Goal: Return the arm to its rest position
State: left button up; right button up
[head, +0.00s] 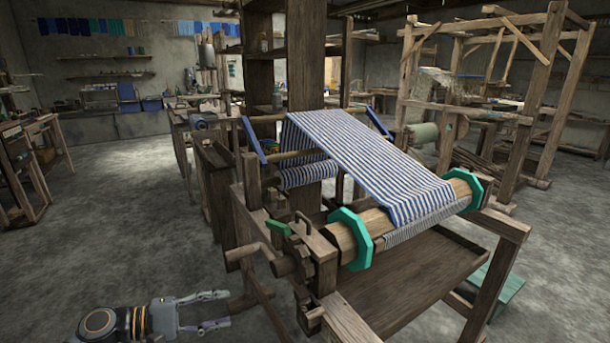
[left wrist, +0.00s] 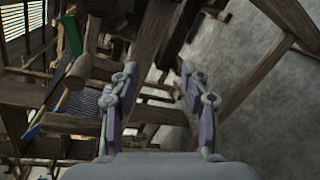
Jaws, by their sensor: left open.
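My left gripper (head: 229,309) shows at the bottom left of the head view, low in front of the loom's left side. Its two fingers are apart with nothing between them. In the left wrist view the same open gripper (left wrist: 157,85) has loom beams and grey floor beyond its fingers. The wooden handloom (head: 400,290) stands at the centre right, with blue and white striped cloth (head: 370,160) stretched over it. A wooden crank handle (head: 245,255) sticks out at the loom's left side, above the gripper. My right gripper is not in view.
Green octagonal flanges (head: 350,238) cap the cloth roller. A small green lever (head: 278,227) sits by the crank. A second wooden loom (head: 540,110) stands at the back right. The concrete floor (head: 110,210) on the left is clear.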

pick_arm(q)
jog(key=s+d+f+m+g+y, duration=0.2)
jog(key=s+d+f+m+y, duration=0.15)
jog(key=s+f, duration=0.55)
jog(key=s+d+f+m+g+y, duration=0.25)
jog(key=s+f+m, duration=0.2)
jog(key=f, duration=0.75)
jog(key=s+a+f+m+g+y+p, duration=0.25)
jog(key=s+a+f+y+p, duration=0.65)
jog(key=s+p, duration=0.45)
jog(key=s+a+f+p, duration=0.2)
jog(key=s+p, duration=1.1)
jog(key=shift+s+a+m+t, duration=0.3)
jog(key=shift+s+a+m, duration=0.05)
jog(key=shift+a, duration=0.05)
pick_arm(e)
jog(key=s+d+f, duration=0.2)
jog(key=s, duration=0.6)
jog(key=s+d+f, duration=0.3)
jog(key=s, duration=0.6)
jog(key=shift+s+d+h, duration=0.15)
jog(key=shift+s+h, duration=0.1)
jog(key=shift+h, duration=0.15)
